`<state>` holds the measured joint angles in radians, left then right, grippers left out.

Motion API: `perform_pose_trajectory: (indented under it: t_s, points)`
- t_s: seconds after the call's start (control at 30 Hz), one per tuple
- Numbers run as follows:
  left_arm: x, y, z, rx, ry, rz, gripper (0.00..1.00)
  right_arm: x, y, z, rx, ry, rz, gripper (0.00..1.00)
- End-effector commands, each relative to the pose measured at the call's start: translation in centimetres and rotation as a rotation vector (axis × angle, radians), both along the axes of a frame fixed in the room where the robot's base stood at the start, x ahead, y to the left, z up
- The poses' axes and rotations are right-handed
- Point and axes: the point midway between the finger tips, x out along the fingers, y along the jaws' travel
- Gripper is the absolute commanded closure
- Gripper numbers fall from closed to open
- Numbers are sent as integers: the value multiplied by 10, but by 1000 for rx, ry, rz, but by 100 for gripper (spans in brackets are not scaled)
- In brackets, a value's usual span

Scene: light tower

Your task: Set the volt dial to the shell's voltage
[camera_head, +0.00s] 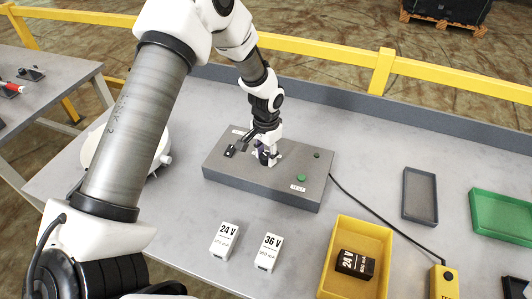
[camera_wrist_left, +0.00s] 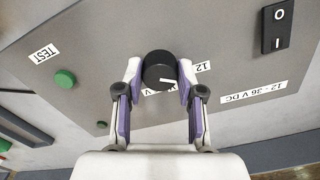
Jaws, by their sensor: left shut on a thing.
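The black round volt dial (camera_wrist_left: 158,66) sits on the grey test box (camera_head: 230,176), between my left fingers. Its white pointer line points to the right in the left wrist view. My left gripper (camera_head: 266,157) is shut on the dial, with one purple-padded finger on each side; it also shows in the left wrist view (camera_wrist_left: 159,75). A label beneath the dial reads 12 and V, upside down and partly hidden. A black block marked 24 V (camera_head: 354,264) lies in a yellow bin (camera_head: 333,246). I cannot tell which thing is the shell. My right gripper is not in view.
White boxes marked 24 V (camera_head: 224,240) and 36 V (camera_head: 268,252) stand in front of the test box. A green button (camera_wrist_left: 65,78) and a black rocker switch (camera_wrist_left: 277,27) flank the dial. A cable runs to a yellow device (camera_head: 443,283). Trays lie right.

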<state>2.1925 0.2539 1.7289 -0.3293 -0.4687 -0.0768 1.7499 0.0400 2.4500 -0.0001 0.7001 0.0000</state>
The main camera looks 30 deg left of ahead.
Motion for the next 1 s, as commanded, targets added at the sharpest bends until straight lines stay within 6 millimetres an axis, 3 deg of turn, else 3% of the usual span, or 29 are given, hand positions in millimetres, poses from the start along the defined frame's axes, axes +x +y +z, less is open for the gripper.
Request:
perform_pose_trajectory:
  t_s: [0.4, 0.43, 0.5, 0.83, 1.0]
  points:
    - [-4, -1, -5, -1, 13, 9, 97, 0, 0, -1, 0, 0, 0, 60]
    - [-4, -1, -5, -1, 13, 9, 59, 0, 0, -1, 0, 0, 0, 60]
    - [-4, -1, -4, -1, 11, 9, 37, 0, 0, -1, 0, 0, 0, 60]
    - [-1, 0, 0, 0, 4, 8, 37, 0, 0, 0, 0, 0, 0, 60]
    - [0, 0, 25, -1, 0, 8, 37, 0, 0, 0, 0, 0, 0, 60]
